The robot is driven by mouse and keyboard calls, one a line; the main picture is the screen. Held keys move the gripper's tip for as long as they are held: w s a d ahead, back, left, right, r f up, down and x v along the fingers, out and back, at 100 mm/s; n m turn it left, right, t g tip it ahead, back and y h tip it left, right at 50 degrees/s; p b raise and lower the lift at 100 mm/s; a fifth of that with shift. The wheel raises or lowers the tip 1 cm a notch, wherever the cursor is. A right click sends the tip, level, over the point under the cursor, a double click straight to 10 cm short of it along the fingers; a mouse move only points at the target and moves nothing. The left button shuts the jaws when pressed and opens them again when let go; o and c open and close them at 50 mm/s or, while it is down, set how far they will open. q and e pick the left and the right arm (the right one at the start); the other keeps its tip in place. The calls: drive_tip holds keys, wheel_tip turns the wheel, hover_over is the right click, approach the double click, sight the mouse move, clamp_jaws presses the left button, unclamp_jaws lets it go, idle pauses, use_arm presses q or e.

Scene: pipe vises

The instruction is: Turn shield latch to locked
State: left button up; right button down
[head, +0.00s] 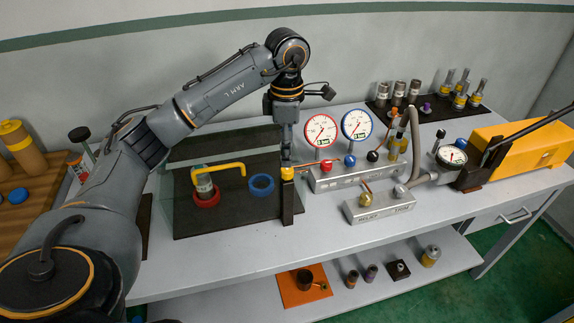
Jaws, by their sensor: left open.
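A clear shield (222,148) stands over a dark mat holding a red ring (206,199), a blue ring (262,184) and a yellow bent handle (222,168). At its right side a dark upright post (288,208) carries a small yellow piece (288,173), which looks like the shield latch. My left gripper (287,157) points down directly above this yellow piece, open, its fingertips very close to it. Whether they touch it, and how the latch is turned, I cannot tell. My right gripper is not in view.
Right of the post stand a red gauge (321,130), a blue gauge (356,125) and a grey manifold (350,176) with coloured knobs. A relief block (378,208) sits in front. A yellow pump (515,149) is far right. The front table strip is clear.

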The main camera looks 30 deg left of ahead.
sight(287, 169)
use_arm(q)
drive_tip(key=shift+f+p, duration=0.6)
drive_tip(key=shift+f, duration=2.15)
